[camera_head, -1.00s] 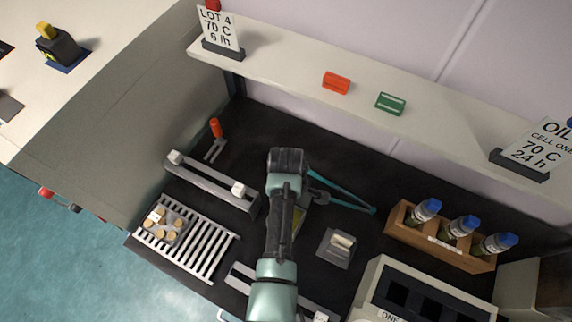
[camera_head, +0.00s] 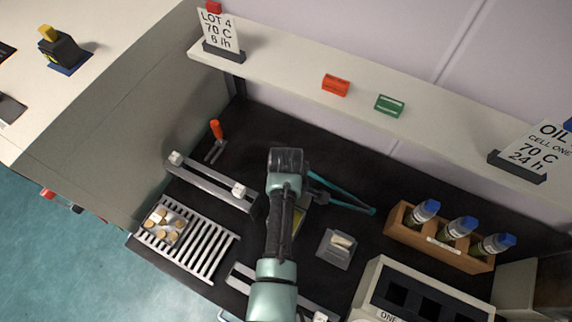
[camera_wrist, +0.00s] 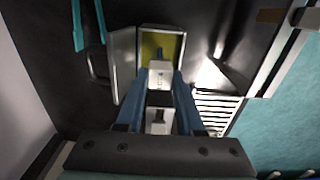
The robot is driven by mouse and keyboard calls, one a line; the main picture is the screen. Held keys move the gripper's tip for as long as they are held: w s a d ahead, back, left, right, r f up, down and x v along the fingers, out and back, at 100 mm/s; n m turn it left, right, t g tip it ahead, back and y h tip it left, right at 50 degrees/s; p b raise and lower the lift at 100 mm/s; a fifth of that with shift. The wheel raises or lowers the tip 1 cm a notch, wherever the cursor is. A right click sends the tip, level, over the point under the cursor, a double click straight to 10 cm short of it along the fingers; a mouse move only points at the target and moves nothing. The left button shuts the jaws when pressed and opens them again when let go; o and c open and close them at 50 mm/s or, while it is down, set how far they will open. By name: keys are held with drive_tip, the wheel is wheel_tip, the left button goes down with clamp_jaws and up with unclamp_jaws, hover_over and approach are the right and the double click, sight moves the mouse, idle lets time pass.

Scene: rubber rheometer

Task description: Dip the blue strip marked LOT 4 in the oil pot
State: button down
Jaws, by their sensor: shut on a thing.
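In the wrist view my gripper (camera_wrist: 160,82) is shut on a white piece (camera_wrist: 160,72) with a short dark blue strip (camera_wrist: 158,53) sticking out beyond the fingertips. The oil pot (camera_wrist: 183,57) is an open metal box with yellow oil inside. The strip overlaps the yellow oil in this view; I cannot tell whether it touches or enters the oil. No LOT mark is readable on it. In the head view my arm hides my gripper and the strip, and only a sliver of yellow in the oil pot (camera_head: 300,217) shows beside my arm.
Teal tongs (camera_head: 342,196) lie right of my arm. A slotted rack (camera_head: 188,248) with a small tray, and a metal rail (camera_head: 208,186), stand left. A wooden rack (camera_head: 436,249) of blue-capped bottles stands right. A LOT 4, 70 C, 6 h sign (camera_head: 219,30) is on the shelf.

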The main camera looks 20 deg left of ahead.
drive_tip(key=shift+r+p, duration=3.35)
drive_tip(key=shift+r, duration=0.45)
drive_tip(key=shift+f, duration=0.1)
